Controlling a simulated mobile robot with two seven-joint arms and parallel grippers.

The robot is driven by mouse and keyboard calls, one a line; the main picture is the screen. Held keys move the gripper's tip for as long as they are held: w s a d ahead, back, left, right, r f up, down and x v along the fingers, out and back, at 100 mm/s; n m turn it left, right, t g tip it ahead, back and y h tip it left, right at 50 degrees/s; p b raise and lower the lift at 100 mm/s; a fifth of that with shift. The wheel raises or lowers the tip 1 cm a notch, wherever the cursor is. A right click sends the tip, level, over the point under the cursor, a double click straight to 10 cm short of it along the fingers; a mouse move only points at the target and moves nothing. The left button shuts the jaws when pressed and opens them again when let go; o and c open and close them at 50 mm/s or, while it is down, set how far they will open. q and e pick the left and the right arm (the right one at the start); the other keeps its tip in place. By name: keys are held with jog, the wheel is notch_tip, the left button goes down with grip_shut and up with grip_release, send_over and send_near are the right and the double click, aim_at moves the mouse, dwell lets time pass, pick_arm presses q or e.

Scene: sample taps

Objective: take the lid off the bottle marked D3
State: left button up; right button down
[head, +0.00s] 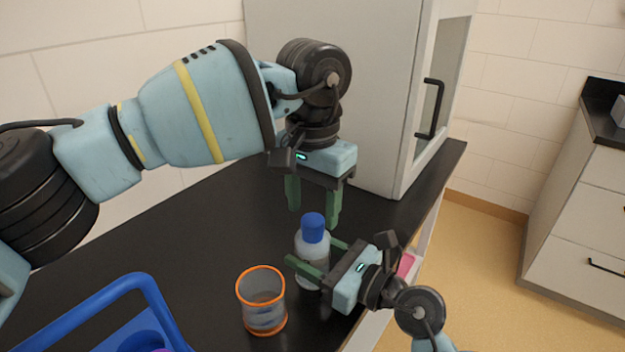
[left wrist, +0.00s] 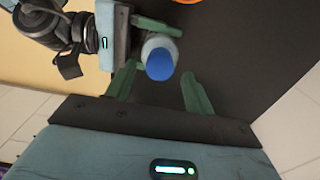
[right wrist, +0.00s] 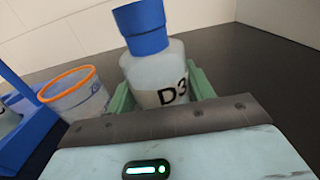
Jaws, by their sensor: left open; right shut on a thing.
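The bottle (head: 312,247) is pale and translucent, with a blue lid (head: 313,226) on its top. In the right wrist view its label (right wrist: 173,95) reads D3, and the blue lid (right wrist: 142,27) sits on it. My right gripper (head: 312,262) is shut on the bottle's body from the right side, and the bottle stands upright on the dark bench. My left gripper (head: 313,215) is open, pointing down above and behind the bottle. In the left wrist view the blue lid (left wrist: 160,65) shows between and beyond the open fingers (left wrist: 158,88).
A clear beaker with an orange rim (head: 262,300) stands just left of the bottle. A blue carrier with a handle (head: 140,285) is at the front left. A grey cabinet (head: 340,80) stands behind. The dark bench (head: 190,240) is clear at the left middle.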

pick_arm(q)
jog(key=shift+f, duration=1.05)
jog(key=c, duration=1)
jog(key=n, duration=0.4)
jog(key=shift+n, duration=0.4)
jog(key=n, duration=1)
jog(key=shift+n, duration=0.3)
jog(key=n, duration=0.5)
